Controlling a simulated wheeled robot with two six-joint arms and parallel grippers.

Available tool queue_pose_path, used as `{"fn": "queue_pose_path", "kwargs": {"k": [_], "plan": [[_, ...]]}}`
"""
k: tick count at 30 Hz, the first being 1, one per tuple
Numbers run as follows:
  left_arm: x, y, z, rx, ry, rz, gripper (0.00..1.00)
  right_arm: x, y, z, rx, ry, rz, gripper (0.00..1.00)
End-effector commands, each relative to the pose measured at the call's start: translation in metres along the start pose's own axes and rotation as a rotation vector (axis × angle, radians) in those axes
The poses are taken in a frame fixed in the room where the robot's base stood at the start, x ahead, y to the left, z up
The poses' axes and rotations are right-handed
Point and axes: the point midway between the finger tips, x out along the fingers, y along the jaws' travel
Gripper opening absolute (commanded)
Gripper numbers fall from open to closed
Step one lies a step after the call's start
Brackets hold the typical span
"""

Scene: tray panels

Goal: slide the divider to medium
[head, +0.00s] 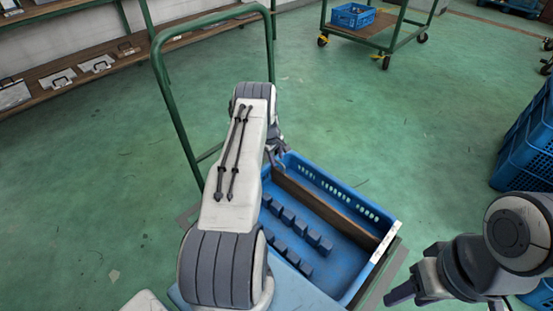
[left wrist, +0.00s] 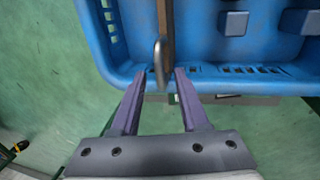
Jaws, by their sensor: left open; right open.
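A blue tray (head: 356,192) with slotted walls sits on a green-framed cart. A brown wooden divider (head: 325,212) stands in it, lengthwise, nearer the slotted far wall. Two rows of blue blocks (head: 290,217) are on the tray floor on the near side. My left gripper (head: 277,151) is at the tray's far end, partly hidden by its arm. In the left wrist view the left gripper (left wrist: 161,76) is open, its fingers on either side of the divider's end (left wrist: 166,25) and a metal handle (left wrist: 161,62). My right gripper (head: 402,293) is open and empty, right of the tray.
A white marked strip (head: 385,243) lies on the tray's near-right rim. The cart's green handle (head: 165,90) rises behind my left arm. Blue crates (head: 530,145) stand at the right. Another cart (head: 375,30) is at the back. The green floor between is clear.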

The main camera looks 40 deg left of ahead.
Motion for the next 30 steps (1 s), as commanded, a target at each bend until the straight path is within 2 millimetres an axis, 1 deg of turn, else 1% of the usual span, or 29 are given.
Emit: {"fn": "queue_pose_path", "kwargs": {"k": [1,2,3,4,5,30], "plan": [[-0.0001,0.0000,0.0000,0.000,0.000,0.000,0.41,-0.0001,0.0000,0.0000,0.000,0.000,0.000,0.50],[-0.0002,0.0000,0.0000,0.000,0.000,0.000,0.29,-0.0001,0.0000,0.0000,0.000,0.000,0.000,0.50],[-0.0002,0.0000,0.0000,0.000,0.000,0.000,0.14,-0.0001,0.0000,0.0000,0.000,0.000,0.000,0.50],[-0.0002,-0.0001,0.0000,0.000,0.000,0.000,0.03,-0.0001,0.0000,-0.0001,0.000,0.000,0.000,0.50],[-0.0002,-0.0001,0.0000,0.000,0.000,0.000,0.00,-0.0001,0.0000,-0.0001,0.000,0.000,0.000,0.50],[-0.0005,0.0000,-0.0001,0.000,0.000,0.000,0.00,-0.0001,0.0000,0.0000,0.000,0.000,0.000,0.50]]}}
